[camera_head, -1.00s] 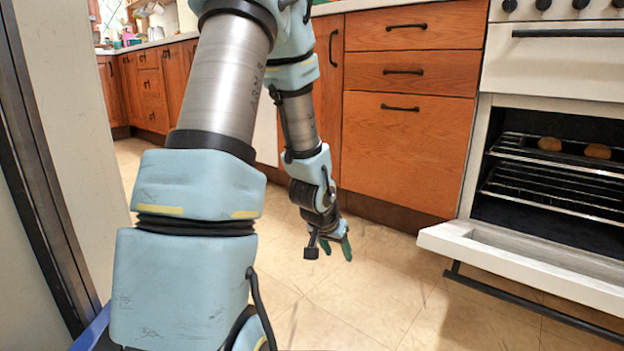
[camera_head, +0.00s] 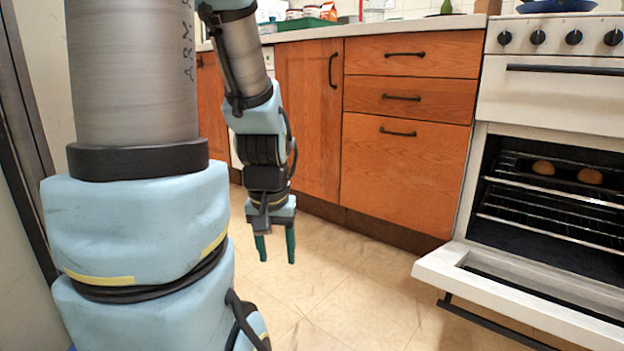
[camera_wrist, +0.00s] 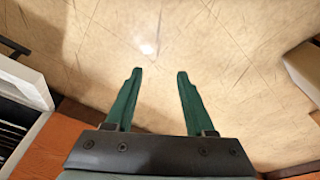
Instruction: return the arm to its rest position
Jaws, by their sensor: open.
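My gripper (camera_head: 275,246) hangs from my arm in front of the wooden cabinets, pointing down at the tiled floor. Its two green fingers are apart with nothing between them. In the wrist view my gripper (camera_wrist: 154,95) is also open and empty, with bare floor beyond the fingertips. My thick forward arm links fill the left of the head view.
The oven (camera_head: 478,190) at right has its door (camera_head: 520,295) lowered open. Two bread rolls (camera_head: 590,176) sit on its upper rack. Wooden drawers (camera_head: 405,165) stand behind my gripper. The floor (camera_head: 340,300) between is clear. A pan (camera_head: 556,5) rests on the stove top.

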